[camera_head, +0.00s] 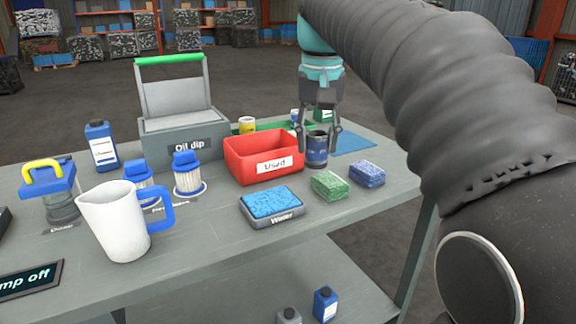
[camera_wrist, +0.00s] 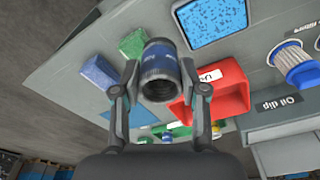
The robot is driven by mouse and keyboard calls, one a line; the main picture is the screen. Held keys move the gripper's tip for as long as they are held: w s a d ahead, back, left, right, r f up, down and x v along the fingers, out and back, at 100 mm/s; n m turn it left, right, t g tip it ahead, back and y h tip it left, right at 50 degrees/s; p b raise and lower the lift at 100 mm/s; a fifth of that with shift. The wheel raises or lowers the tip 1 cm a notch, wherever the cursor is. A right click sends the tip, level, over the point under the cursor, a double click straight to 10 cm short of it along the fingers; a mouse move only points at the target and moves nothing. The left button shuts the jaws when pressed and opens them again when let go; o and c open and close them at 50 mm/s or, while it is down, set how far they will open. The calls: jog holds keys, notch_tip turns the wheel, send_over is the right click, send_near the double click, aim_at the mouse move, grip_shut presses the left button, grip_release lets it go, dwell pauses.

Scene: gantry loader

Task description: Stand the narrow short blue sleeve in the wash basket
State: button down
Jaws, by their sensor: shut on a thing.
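A short dark-blue sleeve (camera_head: 316,152) with a grey rim and a pale printed band stands upright behind the sponges, right of the red bin. My gripper (camera_head: 319,133) comes down from above, with its fingers on either side of the sleeve. In the wrist view, the open-topped sleeve (camera_wrist: 160,72) sits between the fingertips of my gripper (camera_wrist: 160,90). I cannot tell whether its base touches the table. A green tray (camera_head: 273,123) with a yellow can lies behind the red bin, mostly hidden. I cannot tell whether this is the wash basket.
The red "Used" bin (camera_head: 247,168) stands close left of the sleeve. A grey "Oil dip" box (camera_head: 160,146) with a green handle is further left. Water tray (camera_head: 284,219), green sponge (camera_head: 330,185) and blue sponge (camera_head: 367,174) lie in front. A blue mat (camera_head: 352,143) is right.

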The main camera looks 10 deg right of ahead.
jog(key=w+a+f, duration=0.1)
jog(key=w, duration=0.1)
jog(key=w+f, duration=0.2)
jog(key=w, duration=0.1)
jog(key=w+a+f, duration=0.1)
jog(key=w+f, duration=0.1)
jog(key=w, duration=0.1)
jog(key=shift+w+a+f, duration=0.2)
jog(key=shift+w+a, duration=0.05)
jog(key=shift+a, duration=0.05)
jog(key=shift+f+b, duration=0.65)
jog(key=shift+f, duration=1.3)
jog(key=shift+f, duration=0.2)
jog(key=c, duration=0.6)
grip_release()
jog(key=r+p, duration=0.1)
jog(key=r, duration=0.3)
jog(key=s+r+p, duration=0.1)
jog(key=r, duration=0.3)
jog(key=r+p, duration=0.1)
jog(key=r, duration=0.3)
jog(key=shift+s+a+r, duration=0.15)
jog(key=shift+s, duration=0.1)
jog(key=shift+s, duration=0.1)
